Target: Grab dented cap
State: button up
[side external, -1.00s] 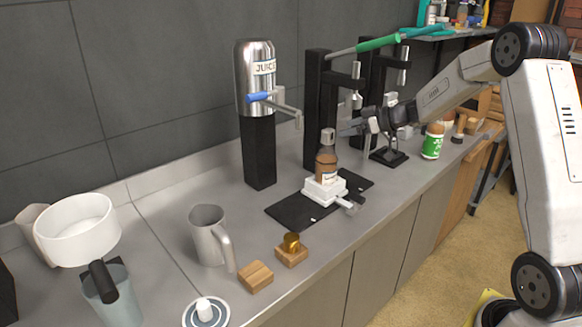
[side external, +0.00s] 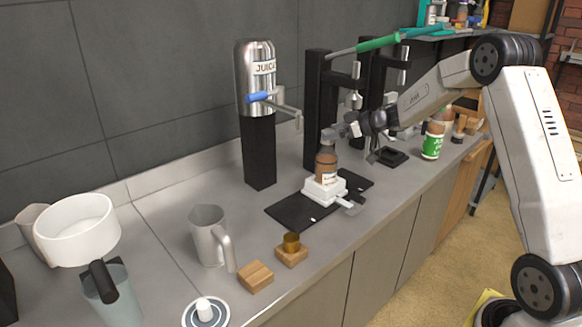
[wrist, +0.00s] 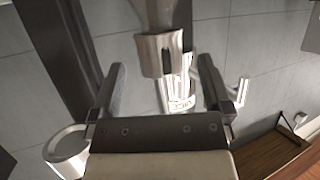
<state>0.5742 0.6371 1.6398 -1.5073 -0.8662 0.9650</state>
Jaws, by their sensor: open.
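A bottle of brown liquid (side external: 326,166) stands upright on a small white stand on the counter. Its pale grey cap (wrist: 160,56) shows in the wrist view, on the bottle neck, with an uneven edge. In the side view the cap is small and partly confused with my gripper (side external: 345,130), which is at the height of the bottle top, just to its right. In the wrist view my open gripper (wrist: 164,82) has one finger on each side of the cap, with clear gaps. Contact is not visible.
The white stand (side external: 322,190) sits on a black mat (side external: 290,212). A juice dispenser (side external: 257,80) and black lever presses (side external: 317,110) stand behind.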

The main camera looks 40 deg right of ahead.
aim_at(334, 131)
jog(key=shift+x, duration=1.55)
jog(key=shift+c, duration=0.2)
jog(key=c, duration=1.3)
jog(key=shift+o, duration=0.2)
jog(key=shift+r, duration=0.15)
